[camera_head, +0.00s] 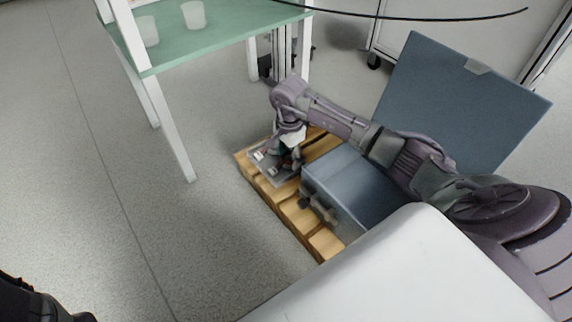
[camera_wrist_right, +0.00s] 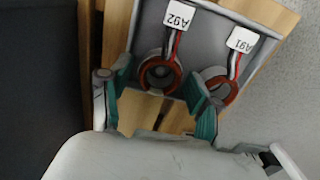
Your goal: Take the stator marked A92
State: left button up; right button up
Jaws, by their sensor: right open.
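The stator marked A92 (camera_wrist_right: 147,76) is a copper-coloured ring with red and dark leads running to a white label. It lies in a grey tray (camera_wrist_right: 206,50). A second stator, marked A91 (camera_wrist_right: 233,95), lies to its right. My right gripper (camera_wrist_right: 160,80) is open, its green-padded fingers on either side of the A92 ring; contact cannot be told. In the head view my right gripper (camera_head: 290,152) is over the grey tray (camera_head: 276,178) and hides most of its contents. My left gripper does not show.
The tray rests on a wooden pallet (camera_head: 297,212), beside a blue-grey case (camera_head: 345,180) with a raised lid (camera_head: 460,100). A green-topped table (camera_head: 225,30) with white legs and translucent cups stands behind left. The floor left of the pallet is clear.

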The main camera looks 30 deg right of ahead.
jog(key=shift+r, duration=0.1)
jog(key=shift+c, duration=0.3)
jog(key=c, duration=1)
jog(key=shift+o, duration=0.2)
jog(key=shift+r, duration=0.1)
